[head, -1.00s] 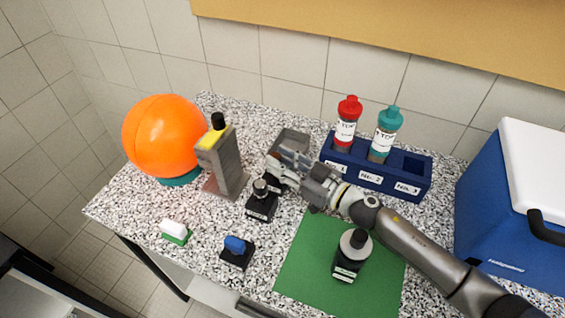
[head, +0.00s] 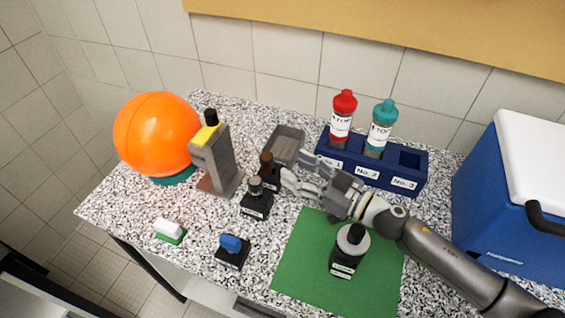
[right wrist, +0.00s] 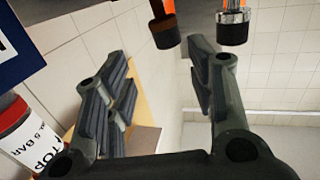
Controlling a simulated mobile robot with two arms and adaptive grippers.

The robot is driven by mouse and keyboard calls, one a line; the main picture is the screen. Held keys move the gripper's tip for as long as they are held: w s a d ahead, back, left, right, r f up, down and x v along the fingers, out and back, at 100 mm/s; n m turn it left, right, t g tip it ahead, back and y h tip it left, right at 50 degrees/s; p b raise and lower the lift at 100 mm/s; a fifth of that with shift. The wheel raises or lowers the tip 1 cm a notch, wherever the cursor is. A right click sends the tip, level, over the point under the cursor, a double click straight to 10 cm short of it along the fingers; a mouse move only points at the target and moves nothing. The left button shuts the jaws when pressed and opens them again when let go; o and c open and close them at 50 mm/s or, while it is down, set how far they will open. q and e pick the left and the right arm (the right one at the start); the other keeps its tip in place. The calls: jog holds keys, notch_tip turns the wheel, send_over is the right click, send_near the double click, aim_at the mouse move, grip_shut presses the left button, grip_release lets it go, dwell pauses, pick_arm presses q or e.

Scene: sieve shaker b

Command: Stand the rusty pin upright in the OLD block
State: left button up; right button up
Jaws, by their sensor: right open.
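A dark brown pin (head: 267,164), which looks like the rusty pin, stands upright in a dark block (head: 271,184) in the head view. The block's face is partly hidden by a grey-topped pin (head: 256,186) in a labelled black block (head: 257,207) in front. The labels are too small for me to read, so I cannot tell which block is OLD. My right gripper (head: 301,174) is open and empty, just right of the brown pin and apart from it. In the right wrist view, dark-capped ends show beyond the open fingers (right wrist: 160,85). My left gripper is out of view.
A grey tray (head: 290,133) lies behind the pin. A blue rack (head: 400,184) with red- and teal-capped bottles is behind my right arm. A grey stand (head: 222,158) and orange ball (head: 150,135) are left. A black block (head: 343,264) stands on the green mat (head: 300,270).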

jog(key=b+v, duration=0.1)
jog(key=v, duration=0.4)
jog(key=shift+s+d, duration=0.2)
jog(key=shift+d, duration=0.1)
